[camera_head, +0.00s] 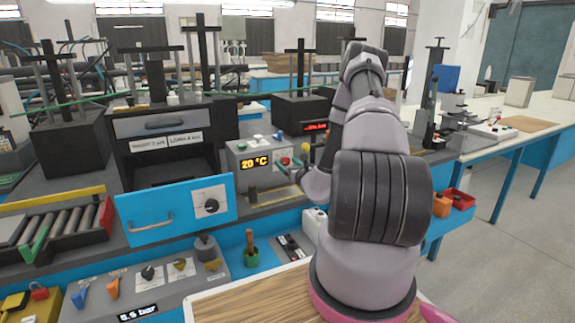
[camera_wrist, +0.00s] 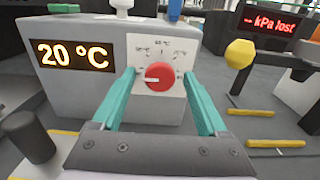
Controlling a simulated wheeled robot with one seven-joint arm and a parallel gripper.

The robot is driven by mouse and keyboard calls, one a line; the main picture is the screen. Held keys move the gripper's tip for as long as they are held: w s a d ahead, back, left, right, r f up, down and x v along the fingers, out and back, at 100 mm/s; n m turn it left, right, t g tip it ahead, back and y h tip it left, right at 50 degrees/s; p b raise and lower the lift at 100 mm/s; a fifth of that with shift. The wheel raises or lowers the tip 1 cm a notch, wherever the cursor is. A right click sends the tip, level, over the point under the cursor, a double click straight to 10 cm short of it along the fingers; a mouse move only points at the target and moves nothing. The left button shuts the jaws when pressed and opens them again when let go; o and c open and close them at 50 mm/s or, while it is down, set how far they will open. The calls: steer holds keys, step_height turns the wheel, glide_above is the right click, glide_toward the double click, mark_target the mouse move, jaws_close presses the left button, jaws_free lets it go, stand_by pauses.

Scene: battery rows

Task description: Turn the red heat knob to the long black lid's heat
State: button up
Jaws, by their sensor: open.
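The red heat knob (camera_wrist: 159,76) is on a white dial plate (camera_wrist: 142,50) on the front of a grey heater box (camera_wrist: 85,88). Its white pointer mark is toward the left; the small dial labels are too blurred to read surely. The heater's display (camera_wrist: 74,54) reads 20 °C. My gripper (camera_wrist: 160,90) is open, its two teal fingers on either side of the knob, with gaps visible. In the head view the knob (camera_head: 285,161) is small, with my gripper (camera_head: 291,170) in front of it. I cannot identify a long black lid.
A dark cylinder (camera_wrist: 27,136) stands at front left. A blue panel with a handle (camera_head: 175,212) juts out left of the heater.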

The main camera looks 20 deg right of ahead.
steer(key=shift+w, duration=0.1)
jaws_close()
